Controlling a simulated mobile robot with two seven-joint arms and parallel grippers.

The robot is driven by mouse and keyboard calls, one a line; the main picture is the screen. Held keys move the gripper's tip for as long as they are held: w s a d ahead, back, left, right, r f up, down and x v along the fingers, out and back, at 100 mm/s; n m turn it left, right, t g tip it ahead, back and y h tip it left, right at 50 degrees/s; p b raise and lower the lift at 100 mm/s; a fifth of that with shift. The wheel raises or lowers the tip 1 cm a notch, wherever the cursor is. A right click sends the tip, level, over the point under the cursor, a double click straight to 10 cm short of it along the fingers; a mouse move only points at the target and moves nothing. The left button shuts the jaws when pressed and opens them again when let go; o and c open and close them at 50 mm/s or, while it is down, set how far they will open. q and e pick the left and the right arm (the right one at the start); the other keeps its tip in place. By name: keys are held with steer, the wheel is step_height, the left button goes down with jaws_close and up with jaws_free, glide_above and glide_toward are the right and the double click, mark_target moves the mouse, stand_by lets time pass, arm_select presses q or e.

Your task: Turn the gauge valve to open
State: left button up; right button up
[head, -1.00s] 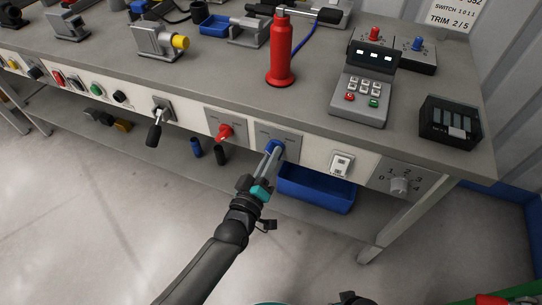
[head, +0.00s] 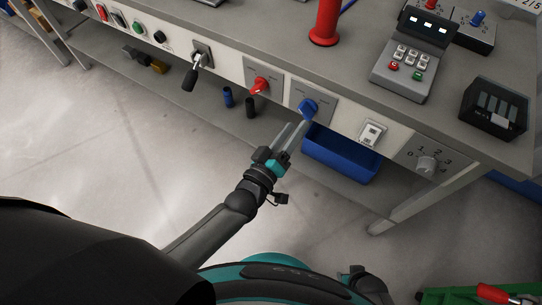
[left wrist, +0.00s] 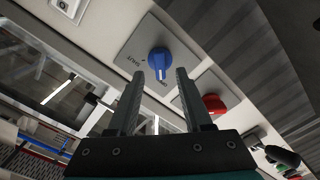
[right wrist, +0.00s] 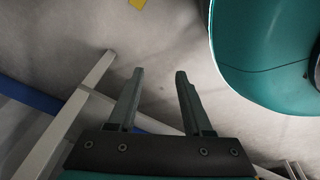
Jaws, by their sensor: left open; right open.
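A blue knob (head: 308,107) sits on a grey plate on the bench's front panel. It also shows in the left wrist view (left wrist: 160,62), with "SHUT" readable beside it and its pointer end toward my fingers. A red knob (head: 260,86) of similar form sits on the plate to its left. I cannot read which one is named gauge. My left gripper (head: 298,127) is open and empty, just in front of and below the blue knob; its fingers (left wrist: 160,72) point at it, seemingly apart from it. My right gripper (right wrist: 160,72) is open and empty above the floor.
A white rocker switch (head: 372,132) and a numbered rotary dial (head: 426,164) are to the right on the panel. A black-handled lever (head: 193,77) is to the left. A blue bin (head: 340,158) is below the panel. Open floor lies in front.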

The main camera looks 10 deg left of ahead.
arm_select(q)
steer(key=p+v, duration=0.2)
steer(key=v, duration=0.8)
steer(key=shift+s, duration=0.15)
arm_select(e)
steer(key=s+d, duration=0.1)
steer(key=s, duration=0.1)
steer(key=s+d+f, duration=0.1)
steer(key=s+d, duration=0.1)
steer(key=shift+s, duration=0.1)
arm_select(q)
steer(key=shift+a, duration=0.1)
